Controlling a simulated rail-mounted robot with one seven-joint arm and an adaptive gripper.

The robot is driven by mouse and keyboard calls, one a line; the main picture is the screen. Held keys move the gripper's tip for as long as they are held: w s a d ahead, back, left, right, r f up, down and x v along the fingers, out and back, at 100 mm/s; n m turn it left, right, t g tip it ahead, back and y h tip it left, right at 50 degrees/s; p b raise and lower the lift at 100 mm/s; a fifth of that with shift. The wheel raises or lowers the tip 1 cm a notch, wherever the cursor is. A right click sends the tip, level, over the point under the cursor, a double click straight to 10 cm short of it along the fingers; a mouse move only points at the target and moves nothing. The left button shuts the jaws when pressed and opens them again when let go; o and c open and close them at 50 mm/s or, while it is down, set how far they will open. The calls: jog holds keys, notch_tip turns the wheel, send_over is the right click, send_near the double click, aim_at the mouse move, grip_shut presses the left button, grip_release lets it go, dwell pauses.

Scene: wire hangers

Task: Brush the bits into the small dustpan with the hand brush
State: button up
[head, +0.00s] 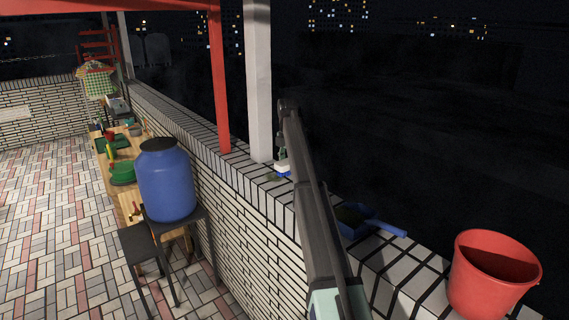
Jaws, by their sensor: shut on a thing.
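A blue dustpan (388,229) lies on top of the tiled wall, its handle pointing right and its pan partly behind my arm. Dark greenish stuff, perhaps bits, shows in the pan. My gripper (281,154) is small and far off, beyond the dustpan, low over the wall top by the white post. It is shut on the hand brush (283,168), a small white and blue shape at the wall top. A small greenish patch (272,178), perhaps bits, lies just left of the brush. I cannot tell whether the bristles touch the wall.
A red bucket (492,278) stands on the wall at the near right. A white post (258,80) and a red post (218,85) rise beside the brush. A blue barrel (166,182) stands on a dark stand left of the wall. A wooden table (128,187) holds clutter behind it.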

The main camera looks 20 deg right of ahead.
jog(key=shift+w+d, duration=0.1)
jog(key=shift+w, duration=0.05)
jog(key=shift+f+b, duration=0.7)
jog(key=shift+f, duration=2.35)
jog(key=s+d+p, duration=0.1)
jog(key=s+d, duration=0.2)
jog(key=s, duration=0.5)
jog(key=s+d+p, duration=0.1)
jog(key=s+d, duration=0.2)
jog(key=s, duration=0.6)
jog(key=s+d+p, duration=0.2)
jog(key=s+d, duration=0.1)
jog(key=s, duration=0.6)
jog(key=shift+s+d+r, duration=0.15)
jog(key=shift+d+r, duration=0.05)
jog(key=shift+r, duration=2.85)
